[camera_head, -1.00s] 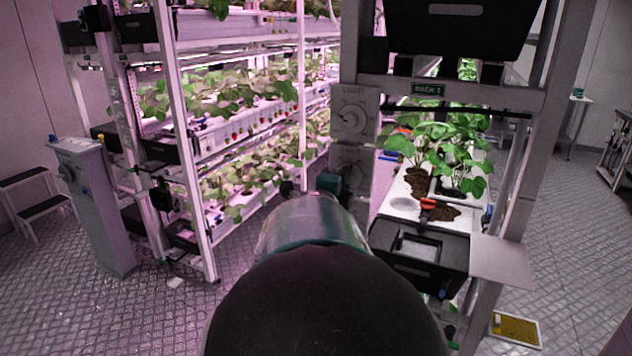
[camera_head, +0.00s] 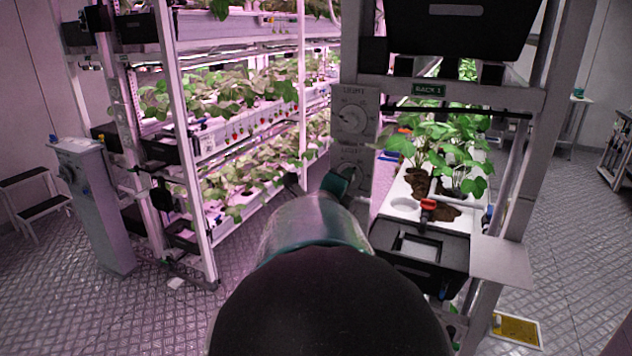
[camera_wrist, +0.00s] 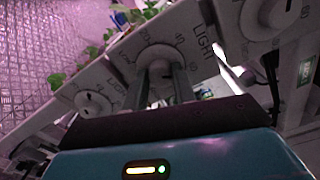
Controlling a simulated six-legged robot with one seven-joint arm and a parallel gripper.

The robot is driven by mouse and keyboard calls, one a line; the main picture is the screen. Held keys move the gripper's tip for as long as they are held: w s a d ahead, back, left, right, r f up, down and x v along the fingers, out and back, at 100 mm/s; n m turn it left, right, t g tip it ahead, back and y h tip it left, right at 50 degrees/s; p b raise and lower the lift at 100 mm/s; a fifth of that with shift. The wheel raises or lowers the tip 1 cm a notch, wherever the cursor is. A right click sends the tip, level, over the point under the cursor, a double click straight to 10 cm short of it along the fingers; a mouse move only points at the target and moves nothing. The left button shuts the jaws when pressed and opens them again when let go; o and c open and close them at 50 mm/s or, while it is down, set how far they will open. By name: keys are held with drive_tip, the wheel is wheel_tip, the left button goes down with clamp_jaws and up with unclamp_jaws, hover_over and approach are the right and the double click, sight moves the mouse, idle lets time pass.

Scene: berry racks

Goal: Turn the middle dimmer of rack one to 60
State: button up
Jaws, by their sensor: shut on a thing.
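Rack one's grey control panel (camera_head: 352,143) is on the left post of the rack marked RACK 1. The wrist view shows three dials on this panel, tilted in the picture. My gripper (camera_wrist: 160,76) is shut on the knob of the middle dimmer (camera_wrist: 158,58), with one finger on each side. Marks around this knob include 20, 40 and 60. Its pointer is too hidden to read. Another dial (camera_wrist: 264,14) is at the upper right and one (camera_wrist: 92,102) at the lower left. In the head view, my arm hides the fingertips.
A black bin (camera_head: 420,250) and white planting trough (camera_head: 404,204) stand right of the panel. A red-handled tool (camera_head: 428,206) lies at the trough's front. Another rack (camera_head: 186,140) with strawberry plants and a grey pedestal (camera_head: 94,200) stand left.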

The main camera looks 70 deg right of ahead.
drive_tip(key=o, duration=1)
drive_tip(key=shift+d, duration=0.15)
drive_tip(key=w+a, duration=0.1)
drive_tip(key=a, duration=1.3)
drive_tip(key=shift+w, duration=0.15)
drive_tip(key=shift+a, duration=0.1)
